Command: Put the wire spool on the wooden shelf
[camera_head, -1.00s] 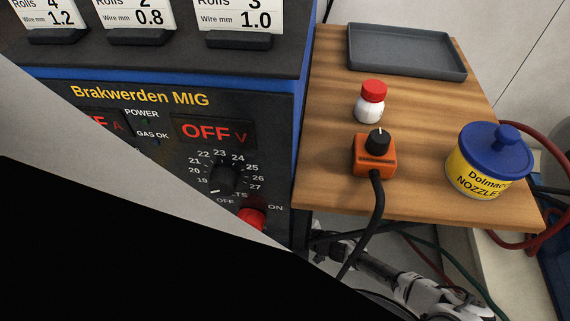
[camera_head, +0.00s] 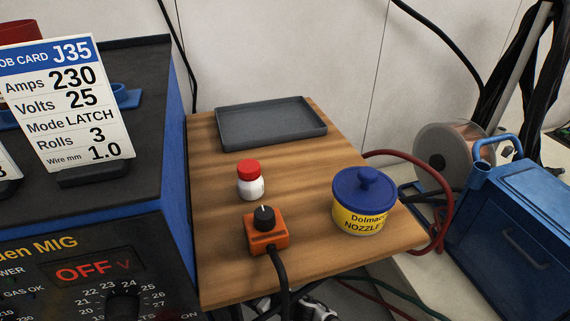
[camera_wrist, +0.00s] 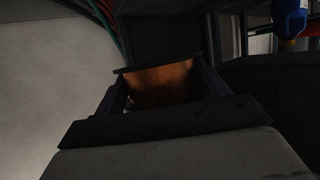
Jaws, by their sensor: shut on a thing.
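The wooden shelf (camera_head: 310,170) is a small wood-topped surface right of the welder in the head view. Its front and middle hold several things, with bare wood between them. In the wrist view my gripper (camera_wrist: 165,88) is shut on a copper-brown thing with dark edges above and below, which looks like the wire spool (camera_wrist: 160,84). The picture is dark, and the spool's far side is hidden. In the head view only a bit of my white and black arm shows below the shelf's front edge; the gripper and held spool are out of sight there.
On the shelf are a grey tray (camera_head: 270,125), a red-capped white bottle (camera_head: 250,182), an orange knob box (camera_head: 266,234) with a black cable, and a blue-lidded nozzle tub (camera_head: 362,205). The welder (camera_head: 80,255) stands left. A large copper reel (camera_head: 432,150) and blue toolbox (camera_head: 525,235) are right.

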